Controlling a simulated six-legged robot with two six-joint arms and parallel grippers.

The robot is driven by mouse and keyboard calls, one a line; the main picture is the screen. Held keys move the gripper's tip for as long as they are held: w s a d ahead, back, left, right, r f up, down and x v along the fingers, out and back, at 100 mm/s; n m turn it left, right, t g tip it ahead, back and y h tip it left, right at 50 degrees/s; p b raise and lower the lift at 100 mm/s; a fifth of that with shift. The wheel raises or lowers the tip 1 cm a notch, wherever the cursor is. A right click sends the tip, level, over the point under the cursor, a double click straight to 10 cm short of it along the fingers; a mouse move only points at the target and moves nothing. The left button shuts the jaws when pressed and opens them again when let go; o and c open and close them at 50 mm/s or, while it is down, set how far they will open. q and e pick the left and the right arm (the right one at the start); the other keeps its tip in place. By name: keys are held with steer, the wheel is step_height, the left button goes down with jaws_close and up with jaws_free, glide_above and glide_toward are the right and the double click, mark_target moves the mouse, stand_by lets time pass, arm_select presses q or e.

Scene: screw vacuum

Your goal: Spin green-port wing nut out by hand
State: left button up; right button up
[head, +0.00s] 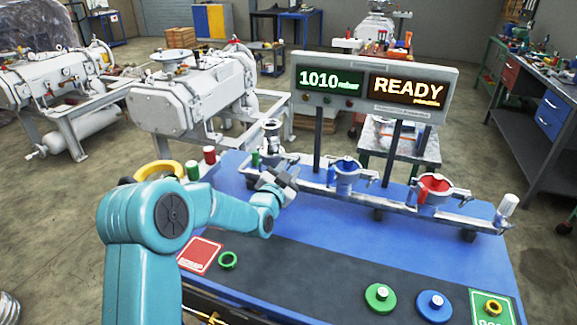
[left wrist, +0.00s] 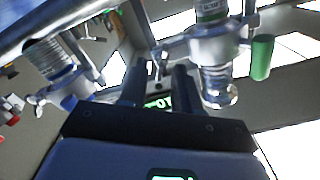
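The green port (head: 272,137) stands at the left end of the metal manifold. A green handle-like piece (head: 256,159) shows beside it, probably part of its clamp. In the left wrist view the port's clamp (left wrist: 212,47) is just right of my fingers, with the green piece (left wrist: 262,57) at its right side. My left gripper (head: 283,176) is just in front of and below the port. My right gripper is not in view.
A blue port (head: 347,178) and a red port (head: 434,190) stand farther right on the manifold (head: 390,202). A display board (head: 375,85) reads 1010 mbar and READY.

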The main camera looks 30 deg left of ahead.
arm_select(q)
steer(key=shift+w+a, duration=0.1)
steer(key=shift+w, duration=0.25)
jaws_close()
